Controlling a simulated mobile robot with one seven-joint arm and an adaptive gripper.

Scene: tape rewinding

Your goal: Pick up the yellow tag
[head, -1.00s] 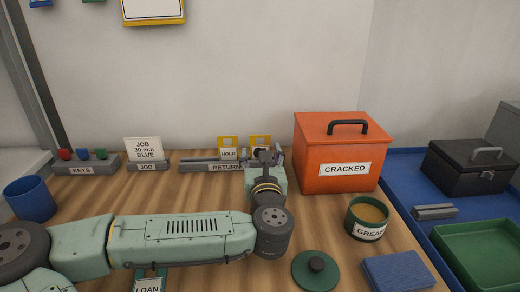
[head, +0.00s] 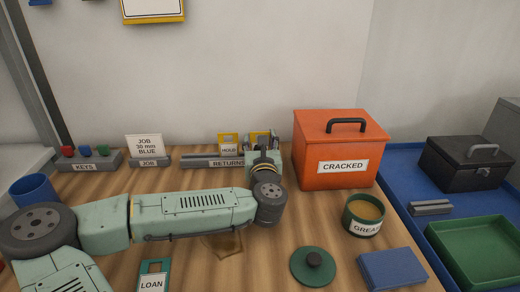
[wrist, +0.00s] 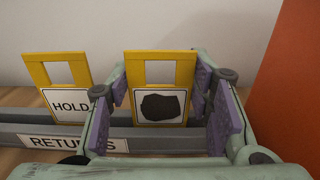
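Two yellow tags with cut-out windows stand in the grey RETURNS rack (head: 202,161). The left yellow tag (wrist: 65,70) reads HOLD and shows whole in the head view (head: 228,149). The right yellow tag (wrist: 160,89) has a black patch over its white label. My gripper (wrist: 168,100) is open around the right tag, with one purple-padded finger on each side and gaps between the pads and the tag. In the head view, my gripper (head: 262,145) partly hides that tag. The HOLD tag is just outside the left finger.
The orange CRACKED box (head: 341,150) stands close to the right of my gripper. A JOB card (head: 143,147) and KEYS rack (head: 88,162) are left. A grease tin (head: 363,215), green lid (head: 313,266) and LOAN tag (head: 152,278) are nearer.

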